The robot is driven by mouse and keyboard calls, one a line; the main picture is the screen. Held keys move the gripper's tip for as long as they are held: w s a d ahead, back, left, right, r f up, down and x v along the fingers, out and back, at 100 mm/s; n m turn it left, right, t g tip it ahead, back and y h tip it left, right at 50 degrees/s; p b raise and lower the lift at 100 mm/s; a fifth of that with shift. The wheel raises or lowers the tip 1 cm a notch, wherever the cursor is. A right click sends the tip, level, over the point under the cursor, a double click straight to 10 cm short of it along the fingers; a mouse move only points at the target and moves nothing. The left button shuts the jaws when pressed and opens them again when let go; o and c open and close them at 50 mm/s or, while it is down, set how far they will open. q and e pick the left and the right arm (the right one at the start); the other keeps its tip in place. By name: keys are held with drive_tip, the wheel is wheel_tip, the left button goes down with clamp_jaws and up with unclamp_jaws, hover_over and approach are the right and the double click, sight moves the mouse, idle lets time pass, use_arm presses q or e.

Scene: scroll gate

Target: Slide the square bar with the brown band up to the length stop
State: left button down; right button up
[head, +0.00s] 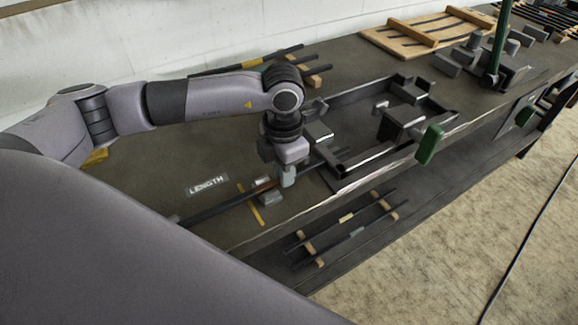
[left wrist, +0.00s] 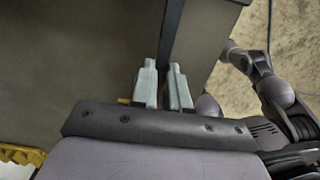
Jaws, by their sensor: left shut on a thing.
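The dark square bar (head: 218,209) lies low along the front of the bench, slanting from lower left up to my left gripper. Its brown band (head: 263,184) shows just left of the fingers. My left gripper (head: 287,177) points down and is shut on the bar. In the left wrist view its two pale fingers (left wrist: 163,88) stand on either side of the dark bar (left wrist: 171,35). A grey block (head: 267,193) sits beside the bar by a yellow line (head: 250,205) and the LENGTH label (head: 206,186); whether it is the length stop I cannot tell. Contact between them is unclear.
A dark metal frame (head: 350,97) with grey blocks and a green handle (head: 429,145) stands right of the gripper. Spare bars (head: 345,218) lie on wooden rests on a lower shelf. A wooden board (head: 428,32) lies farther back. The bench around the label is clear.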

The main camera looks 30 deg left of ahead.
use_arm(q)
drive_tip(key=shift+s+a, duration=0.1)
drive_tip(key=shift+s, duration=0.1)
drive_tip(key=c, duration=1.1)
unclamp_jaws()
drive_tip(key=shift+o, duration=0.2)
wheel_tip(320, 180, up, 7)
drive_tip(key=shift+f+b, duration=0.15)
drive_tip(key=shift+b, duration=0.35)
drive_tip(key=shift+r, duration=0.25)
drive_tip(key=shift+s, duration=0.1)
